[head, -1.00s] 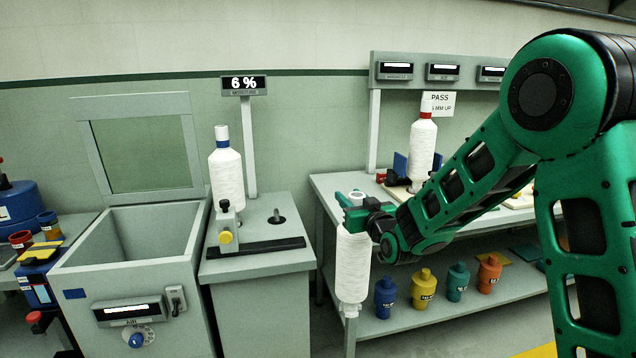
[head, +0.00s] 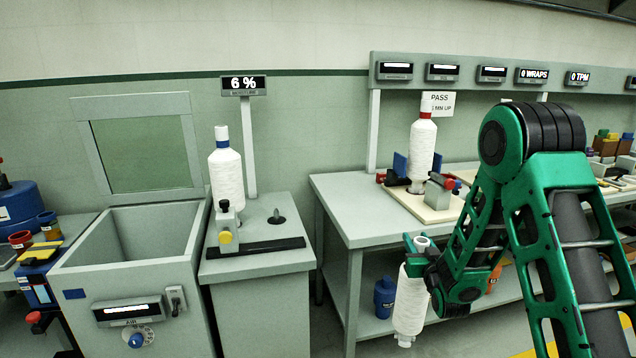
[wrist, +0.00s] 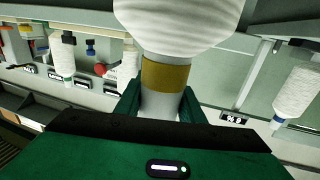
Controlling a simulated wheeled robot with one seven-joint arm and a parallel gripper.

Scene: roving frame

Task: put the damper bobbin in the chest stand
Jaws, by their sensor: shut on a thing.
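My gripper (head: 417,250) is shut on the neck of a white bobbin (head: 410,302), which hangs below it, nearly upright, in front of the right bench. The wrist view shows a gold band (wrist: 165,75) on this held bobbin, just beyond the fingers. A second white bobbin (head: 226,178), with a blue band, stands upright on the grey stand (head: 262,265) beside the open chest (head: 75,255). A bare dark peg (head: 276,217) is on the same stand, right of that bobbin. The views do not show clearly which bobbin is the damper one.
A display reading 6 % (head: 244,85) rises on a post behind the stand. A red-banded bobbin (head: 421,150) stands on the right bench (head: 345,205). A blue bottle (head: 384,297) is on its lower shelf. A black bar (head: 258,247) and a yellow-knobbed fixture (head: 225,236) sit at the stand's front.

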